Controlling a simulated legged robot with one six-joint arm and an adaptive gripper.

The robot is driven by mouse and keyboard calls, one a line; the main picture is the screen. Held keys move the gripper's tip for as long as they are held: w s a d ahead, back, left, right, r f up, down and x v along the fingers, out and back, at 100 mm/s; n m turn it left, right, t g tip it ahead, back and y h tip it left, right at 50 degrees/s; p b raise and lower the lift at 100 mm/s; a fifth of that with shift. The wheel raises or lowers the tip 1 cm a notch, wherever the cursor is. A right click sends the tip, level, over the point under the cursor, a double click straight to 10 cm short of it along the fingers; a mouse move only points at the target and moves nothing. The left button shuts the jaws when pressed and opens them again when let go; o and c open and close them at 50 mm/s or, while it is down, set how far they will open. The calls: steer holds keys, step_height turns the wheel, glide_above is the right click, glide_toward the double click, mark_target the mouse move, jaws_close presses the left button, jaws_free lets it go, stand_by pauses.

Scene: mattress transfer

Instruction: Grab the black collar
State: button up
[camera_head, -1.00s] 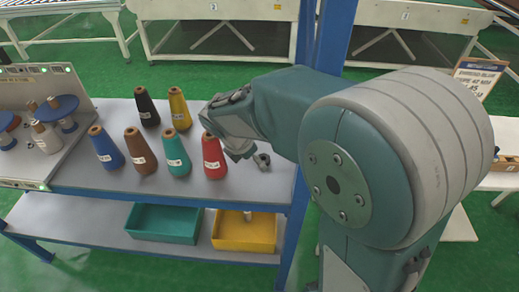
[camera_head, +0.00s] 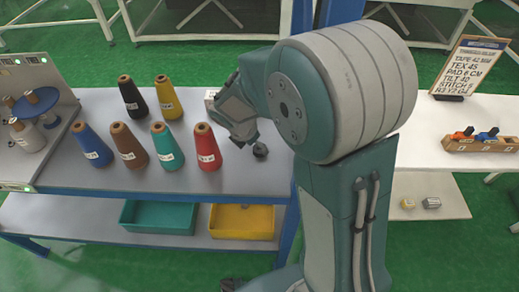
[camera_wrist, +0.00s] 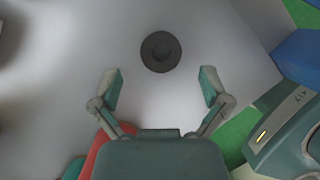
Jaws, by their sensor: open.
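The black collar (camera_wrist: 161,51) is a dark round ring with a darker centre hole. It lies flat on the pale grey tabletop in the wrist view, just beyond my fingertips and between their lines. A small dark round shape in the head view (camera_head: 260,150), right of the red cone, looks like the same collar. My gripper (camera_wrist: 160,86) is open and empty, its two fingers spread apart. In the head view my gripper (camera_head: 243,135) points down over the right end of the table, and its fingertips are hard to make out.
A red cone (camera_head: 208,147) stands close to the left of my gripper, with several other coloured cones beyond. A blue post (camera_head: 300,40) rises at the table's right end. Teal (camera_head: 158,217) and yellow (camera_head: 241,222) bins sit on the lower shelf. A wooden rack (camera_head: 480,144) stands at right.

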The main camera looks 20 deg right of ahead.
steer(key=x, duration=0.3)
steer(key=shift+w+d, duration=0.1)
steer(key=shift+d, duration=0.1)
steer(key=c, duration=1.2)
